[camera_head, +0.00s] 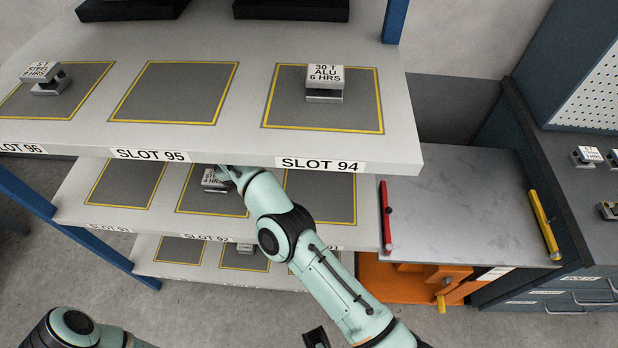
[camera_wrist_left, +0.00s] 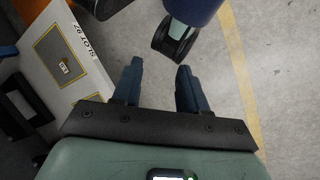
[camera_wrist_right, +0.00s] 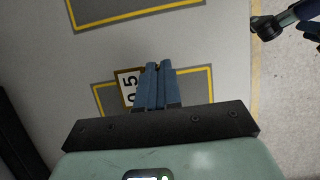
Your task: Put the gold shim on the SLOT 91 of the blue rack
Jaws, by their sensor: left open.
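The blue rack (camera_head: 398,15) has white shelves with yellow-edged grey pads. SLOT 91 (camera_head: 335,193) is the right pad on the middle shelf, partly behind my right arm; its visible part is bare. A small block with a white label (camera_head: 211,183) sits at SLOT 92; part of a white label (camera_wrist_right: 128,88) also shows beside the right fingers, with brownish edges. I cannot tell whether this is the gold shim. My right gripper (camera_head: 228,172) is at this block, its fingers (camera_wrist_right: 158,68) close together; whether they hold it is unclear. My left gripper (camera_wrist_left: 160,70) is open and empty.
The top shelf (camera_head: 385,150) overhangs the middle one, with labelled blocks on two pads. A grey worktop (camera_head: 450,200) with red and yellow bars stands right. More small blocks (camera_head: 587,156) lie on a dark cabinet. A lower shelf (camera_head: 190,270) holds another block.

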